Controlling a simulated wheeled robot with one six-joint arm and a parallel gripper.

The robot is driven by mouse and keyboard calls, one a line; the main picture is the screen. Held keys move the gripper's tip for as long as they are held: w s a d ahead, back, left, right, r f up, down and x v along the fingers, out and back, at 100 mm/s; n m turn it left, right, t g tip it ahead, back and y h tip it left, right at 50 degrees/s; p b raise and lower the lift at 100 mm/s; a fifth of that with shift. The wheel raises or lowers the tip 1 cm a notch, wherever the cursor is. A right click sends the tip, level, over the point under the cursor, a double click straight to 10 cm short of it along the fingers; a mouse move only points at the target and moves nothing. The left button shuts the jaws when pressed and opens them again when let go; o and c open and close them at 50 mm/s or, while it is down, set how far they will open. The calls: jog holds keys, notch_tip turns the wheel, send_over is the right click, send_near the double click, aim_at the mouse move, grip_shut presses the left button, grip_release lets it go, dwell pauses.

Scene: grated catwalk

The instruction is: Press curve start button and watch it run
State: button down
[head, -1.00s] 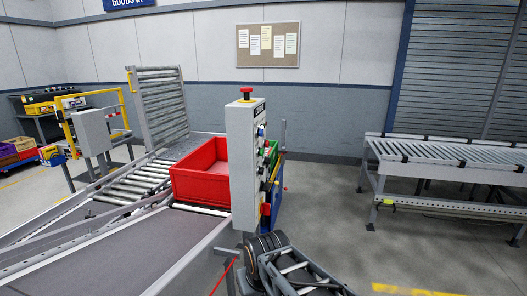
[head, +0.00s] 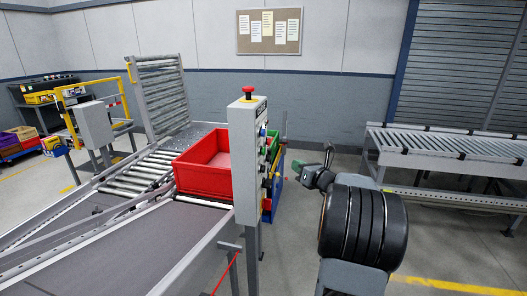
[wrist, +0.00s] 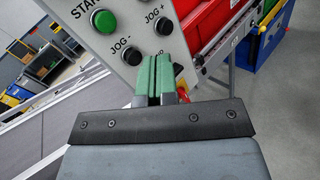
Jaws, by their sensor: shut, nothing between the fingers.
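A grey control box (head: 243,160) stands on a post beside the conveyor, with a red mushroom button (head: 249,90) on top. Its button face is nearly edge-on in the head view. In the wrist view the panel (wrist: 110,42) is tilted and carries a green button (wrist: 103,21) with a partly cut-off label starting "STA". Black JOG - (wrist: 133,57) and JOG + (wrist: 163,26) buttons sit beside it. My gripper (wrist: 159,58) is shut and empty, its green finger pads together. It overlaps the panel below the JOG buttons; contact cannot be told. In the head view my gripper (head: 298,166) is right of the box.
A red tote (head: 203,168) sits on the roller conveyor just left of the box. A grey belt (head: 140,245) runs toward the lower left. Another roller conveyor (head: 450,145) stands at the right. Open floor lies between it and the box.

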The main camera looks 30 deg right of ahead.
aim_at(264, 151)
jog(key=r+m, duration=0.1)
jog(key=m, duration=0.1)
jog(key=d+r+m+t+h, duration=0.1)
jog(key=r+m, duration=0.1)
jog(key=m, duration=0.1)
jog(key=shift+w+d+r+m+t, duration=0.1)
jog(key=shift+d+r+m+t, duration=0.2)
jog(key=shift+d+r+t, duration=0.1)
jog(key=w+a+b, duration=0.1)
jog(key=w+a, duration=0.5)
jog(key=shift+a+b, duration=0.2)
jog(key=shift+b, duration=0.15)
jog(key=shift+w+a+b, duration=0.5)
jog(key=shift+w+a, duration=0.4)
dwell(3.3)
jog(key=shift+s+d, duration=0.1)
jog(key=shift+d, duration=0.05)
dwell(0.3)
jog(key=shift+s+d, duration=0.75)
